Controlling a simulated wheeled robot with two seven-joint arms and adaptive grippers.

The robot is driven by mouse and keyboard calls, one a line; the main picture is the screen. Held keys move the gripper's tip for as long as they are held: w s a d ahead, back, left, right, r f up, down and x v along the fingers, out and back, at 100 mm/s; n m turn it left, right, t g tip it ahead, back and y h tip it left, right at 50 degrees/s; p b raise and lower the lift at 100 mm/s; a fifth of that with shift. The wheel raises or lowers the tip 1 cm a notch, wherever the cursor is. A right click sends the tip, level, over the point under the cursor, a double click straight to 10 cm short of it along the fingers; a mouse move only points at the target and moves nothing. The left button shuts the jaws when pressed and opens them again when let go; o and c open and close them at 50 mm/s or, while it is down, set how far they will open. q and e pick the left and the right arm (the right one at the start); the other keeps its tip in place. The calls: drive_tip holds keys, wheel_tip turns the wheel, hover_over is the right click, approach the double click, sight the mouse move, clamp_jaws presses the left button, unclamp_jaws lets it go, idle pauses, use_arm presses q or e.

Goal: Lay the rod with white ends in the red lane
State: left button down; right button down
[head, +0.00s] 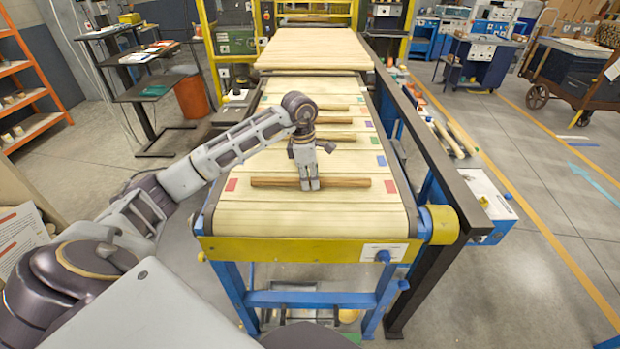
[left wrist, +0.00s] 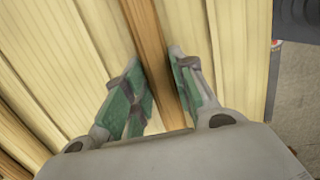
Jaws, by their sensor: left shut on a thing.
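A brown wooden rod (head: 350,183) lies crosswise near the front of the slatted wooden belt (head: 310,212). It lies in line between a red mark at the left edge (head: 231,185) and a red mark at the right edge (head: 390,187). No white shows on its ends at this size. My left gripper (head: 310,186) points down and is shut on this rod near its middle. In the left wrist view the rod (left wrist: 149,40) runs between the green-padded fingers (left wrist: 162,88). My right gripper is not in view.
Several more rods (head: 335,120) lie crosswise farther back on the belt, their end colours too small to tell. Blue (head: 381,160) and green (head: 377,140) marks line the right edge. A dark rail (head: 425,125) runs along the belt's right side. The front belt strip is bare.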

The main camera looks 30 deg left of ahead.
use_arm(q)
drive_tip(key=c, duration=1.2)
unclamp_jaws()
drive_tip(key=shift+o, duration=0.2)
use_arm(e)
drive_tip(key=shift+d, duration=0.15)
use_arm(q)
drive_tip(key=shift+r, duration=0.25)
drive_tip(key=shift+a+r, duration=0.1)
drive_tip(key=shift+r, duration=0.55)
drive_tip(key=r, duration=0.7)
drive_tip(key=shift+s+a+r, duration=0.25)
drive_tip(key=shift+a+r, duration=0.15)
wheel_tip(320, 180, up, 2)
drive_tip(key=shift+s+a+r, duration=0.1)
drive_tip(key=shift+a+r, duration=0.05)
drive_tip(key=shift+r, duration=0.1)
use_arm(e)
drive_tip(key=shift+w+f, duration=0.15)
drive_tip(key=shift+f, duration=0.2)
